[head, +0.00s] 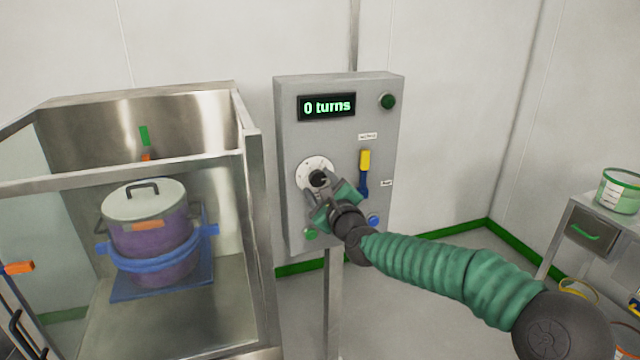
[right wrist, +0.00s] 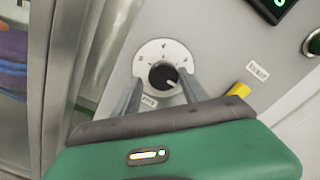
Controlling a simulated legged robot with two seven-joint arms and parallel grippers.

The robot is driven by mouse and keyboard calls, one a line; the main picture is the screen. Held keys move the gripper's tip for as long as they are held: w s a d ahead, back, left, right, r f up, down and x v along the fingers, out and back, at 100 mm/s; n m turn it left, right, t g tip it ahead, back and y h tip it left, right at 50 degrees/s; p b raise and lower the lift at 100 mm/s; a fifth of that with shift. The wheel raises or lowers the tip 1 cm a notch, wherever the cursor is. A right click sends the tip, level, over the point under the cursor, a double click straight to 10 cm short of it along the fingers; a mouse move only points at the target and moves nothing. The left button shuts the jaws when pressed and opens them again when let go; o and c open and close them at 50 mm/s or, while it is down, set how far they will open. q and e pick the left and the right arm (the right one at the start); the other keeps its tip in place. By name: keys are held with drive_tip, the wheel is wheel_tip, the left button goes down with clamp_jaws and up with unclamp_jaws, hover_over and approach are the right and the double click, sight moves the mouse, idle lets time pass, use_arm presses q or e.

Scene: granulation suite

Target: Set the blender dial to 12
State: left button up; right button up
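The blender dial (head: 318,178) is a black round knob on a white marked plate, low on the front of a grey control box (head: 290,130). The box's display (head: 327,106) reads "0 turns" in green. In the right wrist view the dial (right wrist: 163,75) has a pale pointer mark toward the lower right; the plate's numbers are too small to read. My right gripper (head: 321,184) is at the dial, its two fingers on either side of the knob (right wrist: 160,78). A gap shows at the left finger; contact at the right finger is unclear. My left gripper is out of view.
A yellow-handled lever (head: 365,161) and a green button (head: 387,102) are on the box right of the dial. A blue button (head: 374,221) sits lower. A metal-framed enclosure (head: 255,190) with a lidded purple drum (head: 150,235) stands left. A side table (head: 590,222) stands right.

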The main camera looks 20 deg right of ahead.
drive_tip(key=shift+o, duration=0.8)
drive_tip(key=shift+w, duration=0.1)
drive_tip(key=shift+r, duration=0.15)
drive_tip(key=shift+s+d+r, duration=0.1)
drive_tip(key=shift+s, duration=0.15)
drive_tip(key=s+p, duration=0.4)
drive_tip(key=s, duration=1.2)
drive_tip(key=shift+s+d, duration=0.15)
drive_tip(key=shift+d, duration=0.15)
drive_tip(key=shift+f, duration=0.2)
